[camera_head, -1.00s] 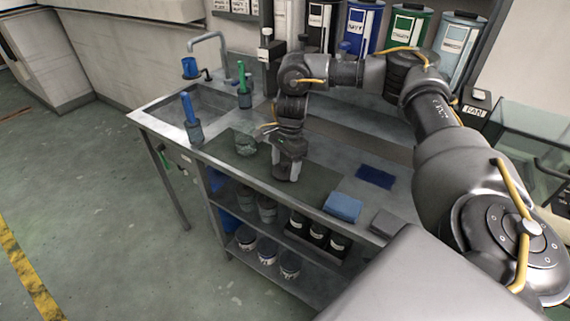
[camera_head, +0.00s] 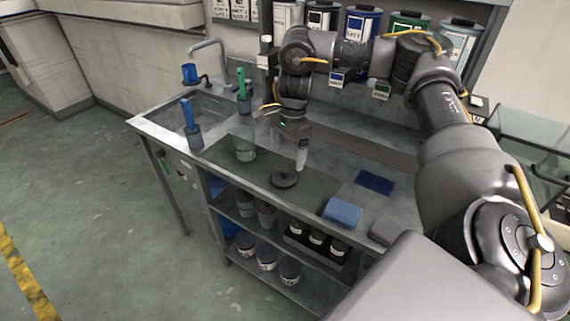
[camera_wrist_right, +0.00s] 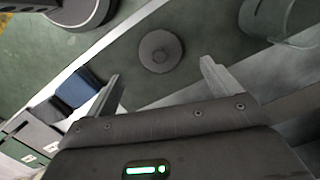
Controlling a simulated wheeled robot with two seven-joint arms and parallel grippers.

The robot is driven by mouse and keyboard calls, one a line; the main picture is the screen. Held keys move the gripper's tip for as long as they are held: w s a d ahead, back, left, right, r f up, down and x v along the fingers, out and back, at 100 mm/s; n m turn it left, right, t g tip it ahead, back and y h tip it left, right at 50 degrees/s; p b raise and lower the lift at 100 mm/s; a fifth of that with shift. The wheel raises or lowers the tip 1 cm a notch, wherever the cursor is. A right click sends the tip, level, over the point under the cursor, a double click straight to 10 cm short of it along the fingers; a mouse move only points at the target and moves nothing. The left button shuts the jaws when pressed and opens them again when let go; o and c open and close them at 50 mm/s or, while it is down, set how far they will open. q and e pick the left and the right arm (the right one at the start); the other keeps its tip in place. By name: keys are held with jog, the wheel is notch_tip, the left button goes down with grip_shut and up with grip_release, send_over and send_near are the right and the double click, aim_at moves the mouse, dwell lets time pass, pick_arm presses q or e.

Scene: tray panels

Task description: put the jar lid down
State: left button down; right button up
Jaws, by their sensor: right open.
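The jar lid (camera_head: 284,179) is a dark round disc with a small raised centre. It lies flat on the dark green mat (camera_head: 318,187) on the steel bench, and shows whole in the right wrist view (camera_wrist_right: 160,51). My right gripper (camera_head: 301,166) is open and empty, just above and behind the lid. In the wrist view its two fingers (camera_wrist_right: 162,84) stand wide apart, with the lid beyond their tips and clear of them. A clear glass jar (camera_head: 243,150) stands on the mat to the left of the lid. My left gripper is not in view.
A blue folded cloth (camera_head: 342,211) and a dark blue pad (camera_head: 375,182) lie to the right. Labelled bins (camera_head: 358,28) line the back. The bench's front edge is close to the lid.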

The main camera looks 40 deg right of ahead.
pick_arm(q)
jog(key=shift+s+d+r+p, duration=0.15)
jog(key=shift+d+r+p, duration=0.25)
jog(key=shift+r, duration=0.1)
pick_arm(e)
jog(key=shift+d+r, duration=0.15)
jog(key=shift+r, duration=1.15)
jog(key=shift+d+r, duration=0.15)
jog(key=shift+r, duration=1.1)
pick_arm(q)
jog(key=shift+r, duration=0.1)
pick_arm(e)
jog(key=shift+r, duration=0.1)
